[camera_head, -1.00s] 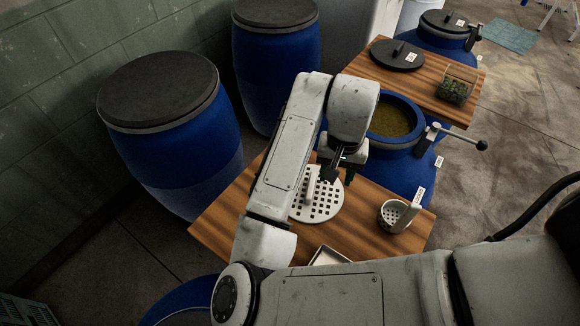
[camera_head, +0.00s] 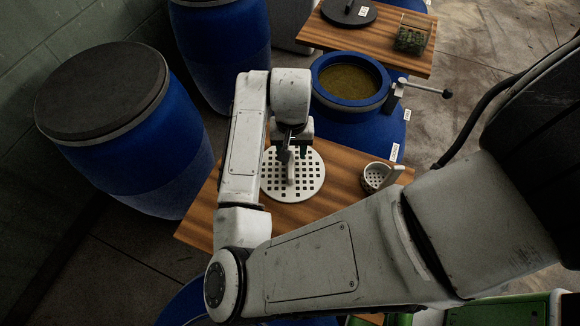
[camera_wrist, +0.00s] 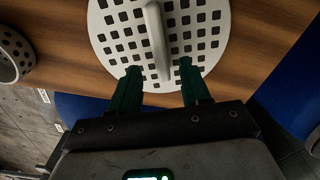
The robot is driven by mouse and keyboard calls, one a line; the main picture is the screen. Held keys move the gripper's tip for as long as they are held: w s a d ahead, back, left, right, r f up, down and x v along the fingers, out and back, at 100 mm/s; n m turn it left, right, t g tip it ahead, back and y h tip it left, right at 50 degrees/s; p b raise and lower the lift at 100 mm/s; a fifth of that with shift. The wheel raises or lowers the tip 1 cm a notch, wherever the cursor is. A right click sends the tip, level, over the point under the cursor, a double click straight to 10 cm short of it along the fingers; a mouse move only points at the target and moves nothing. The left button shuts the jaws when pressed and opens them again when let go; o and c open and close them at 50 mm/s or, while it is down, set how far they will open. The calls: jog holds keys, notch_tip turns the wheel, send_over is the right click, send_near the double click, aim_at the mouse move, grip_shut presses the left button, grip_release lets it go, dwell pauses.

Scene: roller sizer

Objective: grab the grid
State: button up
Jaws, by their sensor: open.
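The grid is a round white disc with square holes and an upright handle bar. It lies on the wooden board, and its perforated plate (camera_head: 306,177) shows in the head view, partly hidden by my arm. In the wrist view the grid (camera_wrist: 207,17) fills the top middle, its pale handle (camera_wrist: 157,38) running toward me. My gripper (camera_wrist: 157,72) is open, with its two green fingers apart on either side of the handle's near end. In the head view my gripper (camera_head: 291,155) is above the grid by the handle; contact cannot be told.
A perforated cup (camera_head: 376,177) stands on the wooden board (camera_head: 340,170) right of the grid. An open blue barrel (camera_head: 350,102) with liquid and a lever stands behind. A second board (camera_head: 385,45) carries a dark lid (camera_head: 349,12) and a clear box of green pieces (camera_head: 411,38). Closed blue barrels (camera_head: 140,150) stand left.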

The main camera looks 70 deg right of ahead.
aim_at(297, 181)
jog(key=shift+w+f, duration=0.15)
jog(key=shift+f, duration=1.55)
grip_shut()
